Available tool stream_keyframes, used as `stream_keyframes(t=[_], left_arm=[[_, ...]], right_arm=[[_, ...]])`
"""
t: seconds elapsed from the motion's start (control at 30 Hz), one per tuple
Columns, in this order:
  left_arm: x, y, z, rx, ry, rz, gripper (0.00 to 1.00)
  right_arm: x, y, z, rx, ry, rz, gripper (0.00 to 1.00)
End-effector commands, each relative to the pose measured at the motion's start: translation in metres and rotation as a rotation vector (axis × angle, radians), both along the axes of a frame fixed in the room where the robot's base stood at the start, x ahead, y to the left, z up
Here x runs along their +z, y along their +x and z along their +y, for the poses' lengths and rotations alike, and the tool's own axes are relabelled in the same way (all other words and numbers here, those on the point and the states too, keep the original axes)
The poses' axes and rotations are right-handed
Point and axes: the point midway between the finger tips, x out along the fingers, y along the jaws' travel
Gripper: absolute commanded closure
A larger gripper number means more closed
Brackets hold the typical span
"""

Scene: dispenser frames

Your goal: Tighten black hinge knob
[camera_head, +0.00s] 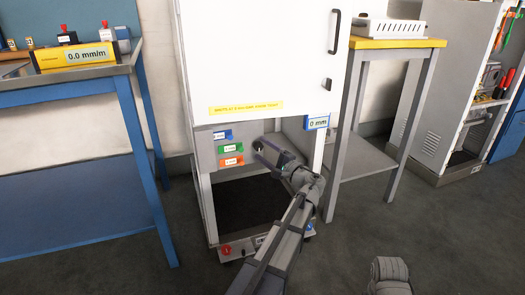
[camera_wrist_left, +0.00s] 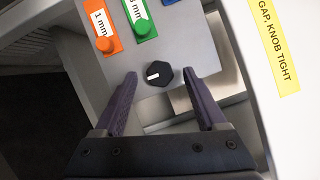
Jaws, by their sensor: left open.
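The black hinge knob (camera_wrist_left: 158,74) is a faceted black knob with a white mark, on a grey panel under the white cabinet door (camera_head: 262,55). In the head view the knob (camera_head: 258,146) is small and partly crowded by my fingers. My left gripper (camera_wrist_left: 160,82) is open, with one finger on each side of the knob in the left wrist view. Gaps show between both fingers and the knob there. In the head view my left gripper (camera_head: 264,150) reaches to the panel from the lower right.
Blue, green and orange tags (camera_head: 231,161) hang beside the knob. A "0 mm" display (camera_head: 317,123) is at the door's lower right. A yellow sticker (camera_head: 246,107) mentions the gap and knob. A blue bench (camera_head: 148,170) stands left, a grey table (camera_head: 398,43) right.

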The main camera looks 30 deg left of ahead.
Motion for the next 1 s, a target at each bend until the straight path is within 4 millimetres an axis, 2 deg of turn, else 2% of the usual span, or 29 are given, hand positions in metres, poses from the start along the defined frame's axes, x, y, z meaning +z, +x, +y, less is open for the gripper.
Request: stream_keyframes(t=[0.2, 0.4, 0.6, 1.0], left_arm=[[-0.005, -0.013, -0.035, -0.003, -0.001, 0.001, 0.27], [-0.007, -0.02, -0.059, -0.002, 0.0, 0.0, 0.27], [-0.008, -0.023, -0.066, -0.001, -0.001, 0.0, 0.27], [-0.008, -0.023, -0.066, 0.0, 0.0, 0.0, 0.27]], right_arm=[[-0.005, 0.0, 0.0, 0.0, 0.0, 0.0, 1.0], [-0.007, 0.0, 0.0, 0.0, 0.0, 0.0, 1.0], [-0.008, 0.0, 0.0, 0.0, 0.0, 0.0, 1.0], [-0.008, 0.0, 0.0, 0.0, 0.0, 0.0, 1.0]])
